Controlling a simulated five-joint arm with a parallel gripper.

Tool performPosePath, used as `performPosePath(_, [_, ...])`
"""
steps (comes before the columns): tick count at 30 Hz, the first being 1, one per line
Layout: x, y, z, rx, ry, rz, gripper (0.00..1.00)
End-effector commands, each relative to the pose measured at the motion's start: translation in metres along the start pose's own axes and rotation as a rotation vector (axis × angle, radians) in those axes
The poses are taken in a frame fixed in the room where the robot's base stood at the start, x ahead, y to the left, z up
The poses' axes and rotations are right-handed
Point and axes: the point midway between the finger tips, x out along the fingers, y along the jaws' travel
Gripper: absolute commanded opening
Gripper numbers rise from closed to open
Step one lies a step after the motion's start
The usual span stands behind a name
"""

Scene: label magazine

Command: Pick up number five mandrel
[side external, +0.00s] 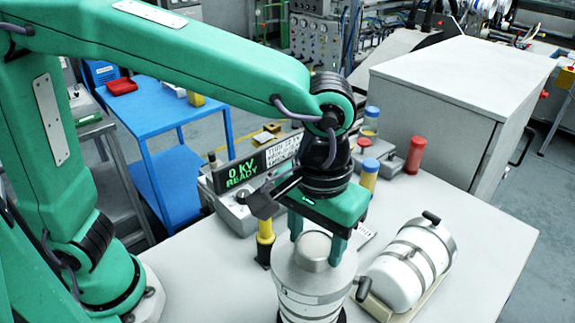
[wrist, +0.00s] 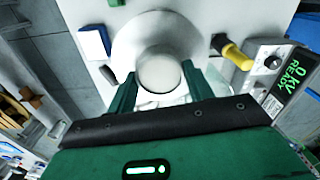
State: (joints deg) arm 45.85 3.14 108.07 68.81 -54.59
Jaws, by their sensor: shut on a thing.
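A light grey mandrel (side external: 306,277) stands upright at the table's front, with a sloped shoulder, bands around its body and a short round knob on top. In the wrist view its round knob (wrist: 160,74) and pale shoulder (wrist: 127,44) show from above. My gripper (side external: 315,247) points down over it, green fingers on either side of the knob, shut on it. The fingers also flank the knob in the wrist view (wrist: 159,84). A second banded, light grey mandrel (side external: 402,277) lies on its side in a cream cradle at right. I see no readable number on either.
A yellow-and-black handled tool (side external: 265,243) stands close to the left of the upright mandrel. A display box (side external: 258,167) reading "0 kV READY" is behind. Yellow and red cylinders (side external: 415,155) stand further back. The table's right front is clear.

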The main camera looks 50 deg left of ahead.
Motion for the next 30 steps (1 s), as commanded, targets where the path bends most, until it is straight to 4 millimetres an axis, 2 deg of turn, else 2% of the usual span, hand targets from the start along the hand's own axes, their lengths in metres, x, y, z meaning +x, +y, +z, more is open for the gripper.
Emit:
performPosePath(15, [-0.048, 0.009, 0.077, 0.004, 0.002, 0.005, 0.00])
performPosePath(21, [-0.058, 0.011, 0.093, 0.003, 0.002, 0.005, 0.00])
performPosePath(30, [-0.062, 0.012, 0.101, 0.001, 0.002, 0.004, 0.00])
